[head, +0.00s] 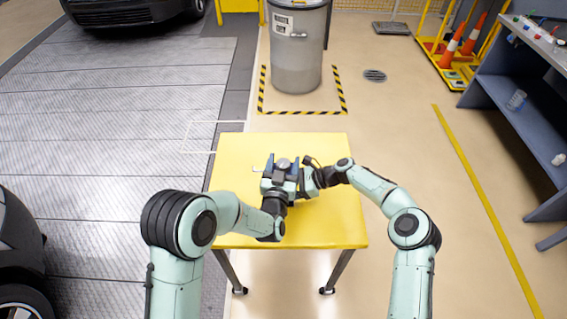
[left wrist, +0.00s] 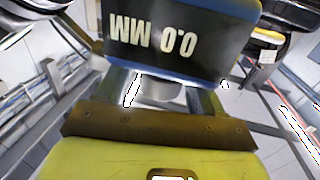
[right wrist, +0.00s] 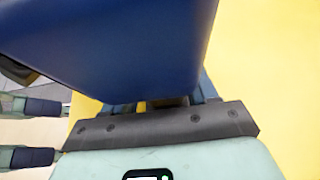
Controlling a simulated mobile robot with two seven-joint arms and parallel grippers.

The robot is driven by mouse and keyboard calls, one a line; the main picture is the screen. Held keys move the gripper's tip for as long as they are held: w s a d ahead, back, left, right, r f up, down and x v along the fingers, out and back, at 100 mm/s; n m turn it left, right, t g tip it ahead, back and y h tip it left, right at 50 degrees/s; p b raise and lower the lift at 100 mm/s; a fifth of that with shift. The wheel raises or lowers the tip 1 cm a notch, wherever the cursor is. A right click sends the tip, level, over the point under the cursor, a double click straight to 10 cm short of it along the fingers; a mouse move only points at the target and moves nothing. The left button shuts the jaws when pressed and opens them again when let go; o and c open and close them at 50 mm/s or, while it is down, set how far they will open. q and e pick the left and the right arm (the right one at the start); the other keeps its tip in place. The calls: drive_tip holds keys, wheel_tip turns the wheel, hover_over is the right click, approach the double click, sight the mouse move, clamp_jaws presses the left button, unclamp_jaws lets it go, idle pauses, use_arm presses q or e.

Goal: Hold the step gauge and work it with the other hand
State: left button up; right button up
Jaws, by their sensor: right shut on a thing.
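The step gauge (left wrist: 165,40) fills the top of the left wrist view, its dark panel reading "0.0 MM" upside down. In the right wrist view a large dark blue body, the gauge's as far as I can tell (right wrist: 130,45), stands close before my right gripper, which is shut on it. My left gripper (head: 282,163) is over the yellow table, its two blue-tipped fingers spread apart. A grey round part shows between them, and I cannot tell whether they touch it. My right gripper (head: 298,180) meets the left one from the right. The arms hide most of the gauge in the head view.
The yellow table (head: 335,225) is bare around the grippers. Beyond it a grey drum (head: 297,60) stands inside striped floor marking. A blue-grey shelf (head: 515,95) with small items is at the right, near orange cones (head: 473,35). Dark vehicles show at the left.

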use_arm(q)
drive_tip(key=shift+s, duration=0.1)
drive_tip(key=s+a, duration=0.2)
drive_tip(key=s, duration=0.9)
drive_tip(key=shift+s, duration=0.3)
idle(1.4)
use_arm(e)
drive_tip(key=o, duration=1)
drive_tip(key=shift+d+r, duration=0.1)
drive_tip(key=v, duration=1.1)
drive_tip(key=shift+d+r, duration=0.15)
drive_tip(key=shift+d, duration=0.25)
